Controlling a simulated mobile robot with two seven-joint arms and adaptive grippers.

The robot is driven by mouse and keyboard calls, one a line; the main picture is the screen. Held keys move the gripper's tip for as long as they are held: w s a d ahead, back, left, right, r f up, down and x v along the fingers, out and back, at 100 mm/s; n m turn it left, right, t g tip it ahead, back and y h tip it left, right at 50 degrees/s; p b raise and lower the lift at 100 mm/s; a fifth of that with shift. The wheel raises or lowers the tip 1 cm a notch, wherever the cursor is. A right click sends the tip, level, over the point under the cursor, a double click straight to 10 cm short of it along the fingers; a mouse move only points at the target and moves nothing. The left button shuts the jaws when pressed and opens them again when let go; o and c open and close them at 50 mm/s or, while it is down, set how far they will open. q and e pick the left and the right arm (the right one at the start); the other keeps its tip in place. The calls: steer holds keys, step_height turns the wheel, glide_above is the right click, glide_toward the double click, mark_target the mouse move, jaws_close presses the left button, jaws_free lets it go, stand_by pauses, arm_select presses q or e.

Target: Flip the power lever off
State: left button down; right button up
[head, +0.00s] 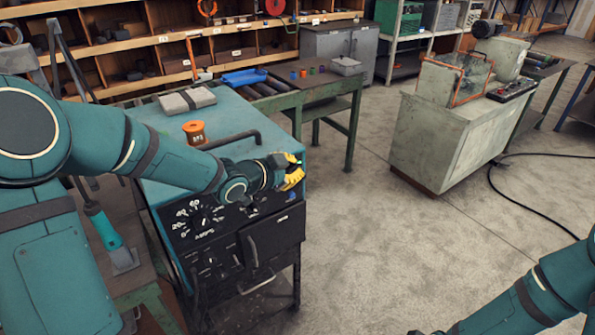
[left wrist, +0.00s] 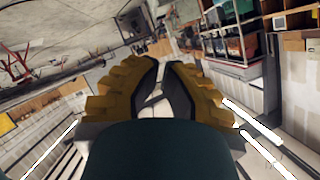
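A teal power unit (head: 262,104) stands at centre left, with a black front panel carrying a numbered dial (head: 196,220) and small switches. My left gripper (head: 297,172), with yellow fingers, is at the upper right corner of this panel, at the unit's right edge. I cannot make out the power lever; my gripper and wrist cover part of that corner. In the left wrist view the fingers (left wrist: 163,72) have a narrow gap between their tips, with nothing seen held. My right arm enters at the lower right; its gripper is out of view.
An orange spool (head: 195,132) and a grey case (head: 188,99) lie on top of the unit, beside a black handle (head: 232,139). A green workbench (head: 325,92) stands behind. A grey cabinet (head: 445,140) is to the right, with open floor (head: 375,240) between.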

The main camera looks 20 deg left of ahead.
arm_select(q)
steer(key=w+d+f, duration=0.1)
steer(key=w+f, duration=0.5)
steer(key=w, duration=0.2)
steer(key=shift+d+f, duration=0.3)
steer(key=shift+f, duration=0.1)
arm_select(e)
steer(key=shift+f, duration=0.15)
